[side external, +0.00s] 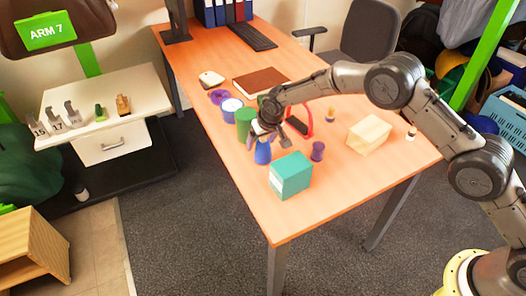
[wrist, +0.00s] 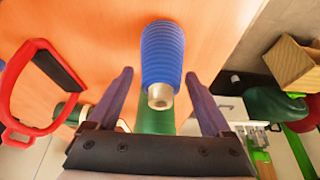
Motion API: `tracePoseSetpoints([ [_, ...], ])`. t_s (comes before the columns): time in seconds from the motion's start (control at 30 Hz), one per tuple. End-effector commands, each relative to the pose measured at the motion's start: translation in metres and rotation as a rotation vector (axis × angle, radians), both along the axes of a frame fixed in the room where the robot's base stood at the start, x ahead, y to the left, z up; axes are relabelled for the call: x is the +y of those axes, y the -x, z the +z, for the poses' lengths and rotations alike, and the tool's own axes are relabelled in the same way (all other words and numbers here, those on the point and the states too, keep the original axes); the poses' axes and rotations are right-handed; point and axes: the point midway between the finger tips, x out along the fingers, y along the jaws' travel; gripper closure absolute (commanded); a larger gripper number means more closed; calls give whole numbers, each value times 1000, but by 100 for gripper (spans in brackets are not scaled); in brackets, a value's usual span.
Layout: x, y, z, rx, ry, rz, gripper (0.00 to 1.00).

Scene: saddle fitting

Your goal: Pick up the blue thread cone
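The blue thread cone (side external: 263,153) stands upright on the orange table near its left edge. My gripper (side external: 264,134) is right at its upper part in the side view. In the wrist view the blue thread cone (wrist: 162,52) is ridged, with a pale metallic tip toward me. My gripper (wrist: 160,73) is open, one purple finger on each side of the cone. Gaps show between the fingers and the cone, and nothing is held. In the side view my gripper hides part of the cone's top.
A teal box (side external: 290,176) stands just in front of the cone, and a green cylinder (side external: 244,124) stands close behind. A red-handled tool (wrist: 30,85) lies to one side. A purple spool (side external: 318,150) and a wooden block (side external: 370,134) stand to the right.

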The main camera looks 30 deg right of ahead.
Motion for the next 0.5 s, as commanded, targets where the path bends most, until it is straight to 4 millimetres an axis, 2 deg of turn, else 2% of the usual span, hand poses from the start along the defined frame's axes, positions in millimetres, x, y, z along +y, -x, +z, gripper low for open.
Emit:
tracePoseSetpoints([
  [0.03,0,0,0,0,0,0,27],
  [0.07,0,0,0,0,0,0,32],
  [0.43,0,0,0,1,0,0,99],
  [0.5,0,0,0,1,0,0,100],
])
